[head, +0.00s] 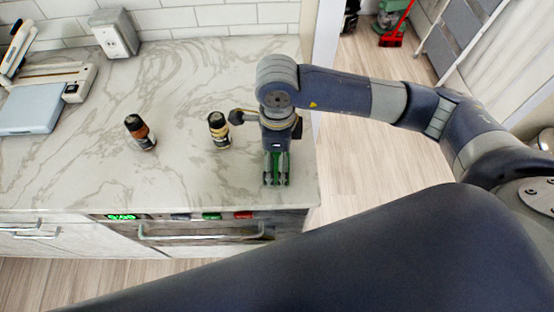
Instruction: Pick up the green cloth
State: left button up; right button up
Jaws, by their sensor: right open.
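My right gripper (276,182) points down over the front right part of the marble counter. Its fingers are open, with green showing on and between them; I cannot tell whether any of that green is a cloth. A small green patch (212,216) shows at the front of the oven, between a grey patch and a red patch (243,215). It is too small to tell whether it is cloth. No other likely green cloth is clear in the head view. My left gripper is not in view.
Two dark-capped jars stand on the counter (200,75), one orange-brown (140,132) and one yellowish (219,130) close left of my right gripper. An oven handle (200,236) is below the front edge. A white socket box (114,34) is at the back.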

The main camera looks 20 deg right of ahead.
jog(key=shift+f, duration=0.75)
jog(key=shift+c, duration=1.3)
jog(key=c, duration=0.8)
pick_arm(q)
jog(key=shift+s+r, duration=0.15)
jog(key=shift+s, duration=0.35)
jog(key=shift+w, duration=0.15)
